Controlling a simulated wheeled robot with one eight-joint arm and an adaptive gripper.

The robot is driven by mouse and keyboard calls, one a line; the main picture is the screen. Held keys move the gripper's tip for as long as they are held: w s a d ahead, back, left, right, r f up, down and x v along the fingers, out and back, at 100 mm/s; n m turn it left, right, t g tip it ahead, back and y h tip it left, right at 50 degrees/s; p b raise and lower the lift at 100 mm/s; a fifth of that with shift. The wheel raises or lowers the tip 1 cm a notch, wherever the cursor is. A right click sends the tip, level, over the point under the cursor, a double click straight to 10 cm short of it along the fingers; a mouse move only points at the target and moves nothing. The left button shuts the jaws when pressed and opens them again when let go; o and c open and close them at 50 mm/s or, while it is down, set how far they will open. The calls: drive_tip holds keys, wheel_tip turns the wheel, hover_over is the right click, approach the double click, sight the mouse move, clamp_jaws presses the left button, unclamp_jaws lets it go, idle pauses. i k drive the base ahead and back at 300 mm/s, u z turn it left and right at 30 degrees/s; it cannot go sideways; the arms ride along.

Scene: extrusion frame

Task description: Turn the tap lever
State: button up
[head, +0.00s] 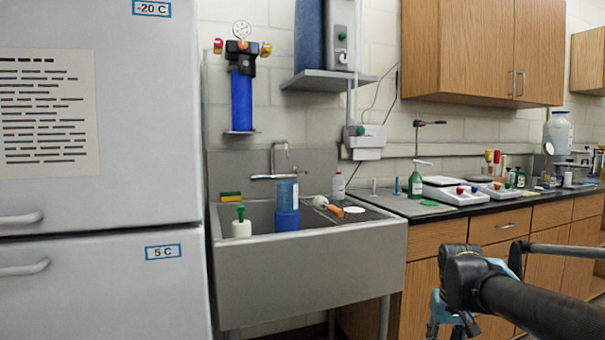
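The metal tap (280,160) stands at the back of the steel sink (300,272), against the backsplash. Its thin spout rises above a short horizontal body. The lever is too small to make out clearly from the rest of the tap. My gripper (449,325) is at the bottom right, partly cut off by the frame edge, in front of the wooden cabinets. It is well to the right of the tap and nearer to me. Its finger opening is not clear.
The sink holds a blue container (286,206), a white bottle with a green top (241,223) and an orange-handled item (335,209). A sponge (231,197) lies on the left rim. A fridge (100,170) stands left. The counter (455,208) at right is cluttered.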

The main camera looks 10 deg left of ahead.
sight(296, 169)
drive_tip(key=k, duration=1)
drive_tip(key=u, duration=0.45)
drive_tip(key=i, duration=1.75)
drive_tip(key=z, duration=0.1)
